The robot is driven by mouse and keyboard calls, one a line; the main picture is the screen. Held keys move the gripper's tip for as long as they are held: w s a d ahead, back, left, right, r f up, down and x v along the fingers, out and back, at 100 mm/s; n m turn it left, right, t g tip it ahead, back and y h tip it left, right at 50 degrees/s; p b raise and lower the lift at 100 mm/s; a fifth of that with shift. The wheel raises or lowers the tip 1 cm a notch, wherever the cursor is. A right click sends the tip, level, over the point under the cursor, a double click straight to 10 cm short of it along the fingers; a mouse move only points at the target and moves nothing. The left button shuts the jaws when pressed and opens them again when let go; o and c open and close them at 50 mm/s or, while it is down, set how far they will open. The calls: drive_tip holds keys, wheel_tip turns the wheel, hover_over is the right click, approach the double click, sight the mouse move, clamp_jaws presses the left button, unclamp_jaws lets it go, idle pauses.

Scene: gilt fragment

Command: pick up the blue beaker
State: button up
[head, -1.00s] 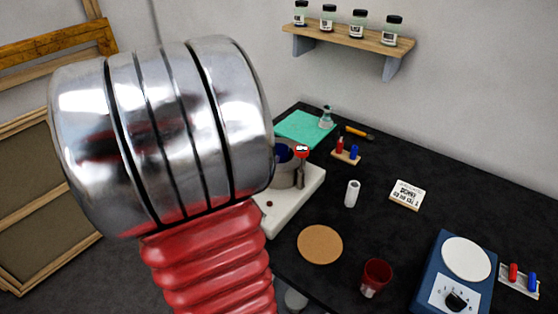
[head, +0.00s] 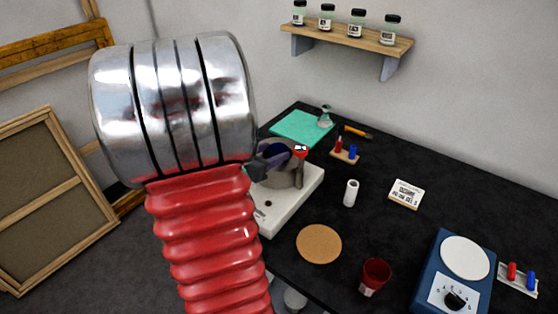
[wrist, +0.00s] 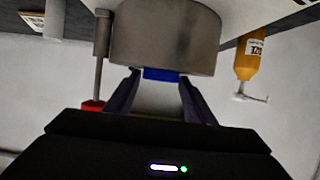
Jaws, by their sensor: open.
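The blue beaker (head: 277,152) sits inside a grey metal pot (head: 287,178) on a white base (head: 308,187); only its upper part shows. In the wrist view, which looks upside down, a blue strip of the beaker (wrist: 160,74) shows past the rim of the pot (wrist: 166,38). My gripper (wrist: 160,79) is open, its two dark fingers on either side of the blue strip. I cannot tell whether they touch it. In the head view my gripper (head: 268,161) is at the pot's left side, partly hidden by my arm.
A rod with a red knob (head: 301,149) stands close beside the pot. An orange bottle with a spout (wrist: 250,60) is near it in the wrist view. A red beaker (head: 376,276), a cork disc (head: 319,244) and a white cylinder (head: 351,193) stand on the black bench.

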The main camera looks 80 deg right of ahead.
drive_tip(key=shift+s+d+f, duration=0.15)
drive_tip(key=shift+s+d, duration=0.05)
drive_tip(key=shift+d, duration=0.2)
drive_tip(key=c, duration=1.1)
drive_tip(key=shift+r, duration=0.25)
drive_tip(key=shift+c, duration=0.2)
wheel_tip(320, 180, up, 10)
drive_tip(key=shift+f, duration=0.25)
idle(0.6)
idle(0.7)
